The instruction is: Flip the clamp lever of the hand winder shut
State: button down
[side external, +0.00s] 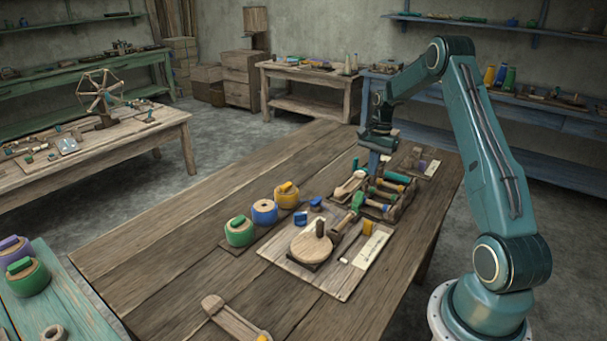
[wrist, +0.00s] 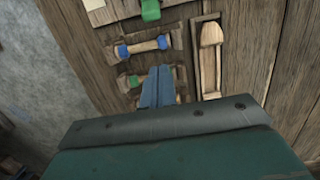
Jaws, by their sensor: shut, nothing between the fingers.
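The hand winder seems to be the round wooden disc (side external: 311,246) with an upright peg, on a flat board (side external: 335,285) in the middle of the table in the side view. A wooden arm with a green end (side external: 358,201) stands beside it; I cannot tell if this is the clamp lever, or its position. My gripper (side external: 373,172) points down over the bobbin rack behind the board. In the wrist view its blue fingers (wrist: 158,88) are together and empty, over the rack. They partly hide a bobbin. The disc is not in the wrist view.
The rack holds bobbins, one with blue ends (wrist: 143,47). A wooden shuttle (wrist: 210,60) lies in a narrow tray beside it. Green (side external: 239,232), blue (side external: 264,212) and yellow (side external: 286,195) spools stand left of the board.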

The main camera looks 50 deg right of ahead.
aim_at(360, 194)
jog(key=f, duration=0.4)
jog(key=a+f, duration=0.1)
jog(key=f, duration=0.2)
jog(key=shift+a+r, duration=0.3)
jog(key=shift+a, duration=0.3)
jog(key=shift+a+r, duration=0.3)
jog(key=shift+a, duration=0.3)
jog(key=shift+a+r, duration=0.3)
jog(key=shift+a, duration=0.3)
jog(key=shift+a+r+h, duration=0.25)
jog(key=shift+a+h, duration=0.15)
jog(key=shift+h, duration=0.1)
jog(key=shift+a+r+h, duration=0.25)
jog(key=shift+a+h, duration=0.15)
jog(key=shift+h, duration=0.1)
jog(key=shift+a+r+h, duration=0.2)
jog(key=shift+a+h, duration=0.35)
jog(key=shift+h, duration=0.15)
jog(key=shift+a+r+h, duration=0.15)
jog(key=shift+a+h, duration=0.4)
jog(key=shift+h, duration=0.15)
jog(key=shift+r, duration=0.15)
jog(key=shift+r, duration=0.65)
